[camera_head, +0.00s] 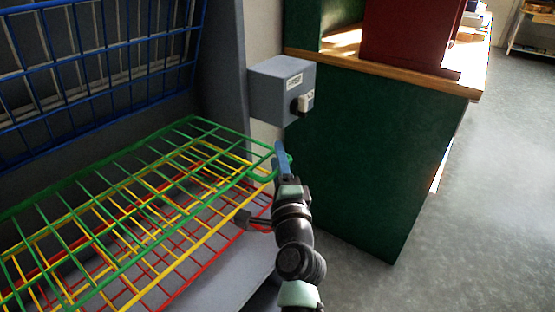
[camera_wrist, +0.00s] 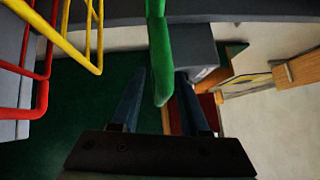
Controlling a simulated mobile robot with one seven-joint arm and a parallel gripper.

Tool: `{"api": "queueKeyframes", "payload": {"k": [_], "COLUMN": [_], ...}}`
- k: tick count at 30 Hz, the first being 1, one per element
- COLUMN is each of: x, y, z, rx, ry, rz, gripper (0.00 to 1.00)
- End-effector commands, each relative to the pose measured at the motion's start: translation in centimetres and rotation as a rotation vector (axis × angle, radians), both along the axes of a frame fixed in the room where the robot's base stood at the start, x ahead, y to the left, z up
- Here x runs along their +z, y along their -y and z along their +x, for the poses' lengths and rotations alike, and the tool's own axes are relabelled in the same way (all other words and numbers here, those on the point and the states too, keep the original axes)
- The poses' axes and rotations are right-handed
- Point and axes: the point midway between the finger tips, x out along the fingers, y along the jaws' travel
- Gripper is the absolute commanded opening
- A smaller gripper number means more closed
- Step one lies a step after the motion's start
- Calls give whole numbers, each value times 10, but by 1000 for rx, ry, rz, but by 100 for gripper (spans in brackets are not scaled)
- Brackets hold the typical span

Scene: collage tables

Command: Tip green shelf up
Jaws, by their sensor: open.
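The green shelf (camera_head: 129,177) is a wire rack, lying about level above a yellow and a red one in the head view. My gripper (camera_head: 281,156) is at its right front corner. In the wrist view the green bar (camera_wrist: 160,55) comes down between the two blue fingers of my gripper (camera_wrist: 158,100), which are open with a gap on either side of it. I cannot tell whether either finger touches the bar.
A yellow rack (camera_wrist: 86,50) and a red rack (camera_wrist: 42,95) lie below the green one. A blue rack (camera_head: 100,71) stands tilted up behind. A grey box with a knob (camera_head: 281,88) is mounted near my gripper. A dark green cabinet (camera_head: 370,150) stands to the right.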

Motion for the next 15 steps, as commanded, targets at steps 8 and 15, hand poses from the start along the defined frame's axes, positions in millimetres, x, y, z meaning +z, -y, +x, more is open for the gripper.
{"api": "queueKeyframes", "payload": {"k": [8, 15], "x": [2, 2], "y": [-2, -2], "z": [8, 8], "rx": [1, 1], "ry": [0, 0], "rz": [-1, -1], "gripper": [45, 30]}}
